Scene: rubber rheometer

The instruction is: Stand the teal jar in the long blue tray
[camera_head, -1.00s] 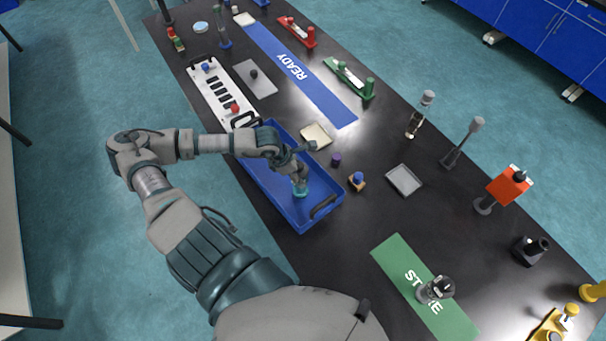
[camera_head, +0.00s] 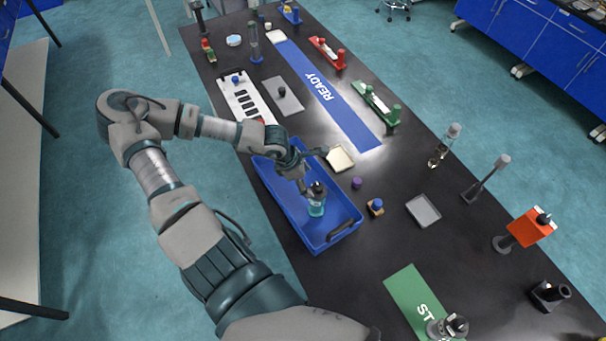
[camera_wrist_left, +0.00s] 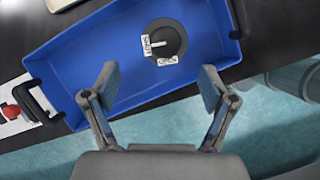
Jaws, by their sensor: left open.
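The teal jar (camera_head: 316,209) stands upright in the long blue tray (camera_head: 335,236), toward the tray's near end. Its dark round lid shows from above in the left wrist view (camera_wrist_left: 173,36), with white labels and a pale pointer. My left gripper (camera_head: 304,187) is at the jar's upper left in the head view, low over the tray. In the left wrist view my left gripper (camera_wrist_left: 158,82) has its two fingers wide apart and nothing between them. The jar is beyond the fingertips, apart from them. My right gripper is not in view.
The tray has black handles (camera_head: 342,231) at its ends. A purple cap (camera_head: 356,183), a small wooden block with a blue top (camera_head: 375,207) and a grey dish (camera_head: 423,211) are right of it. A white panel (camera_head: 246,98) lies behind. The green mat (camera_head: 413,297) is nearer.

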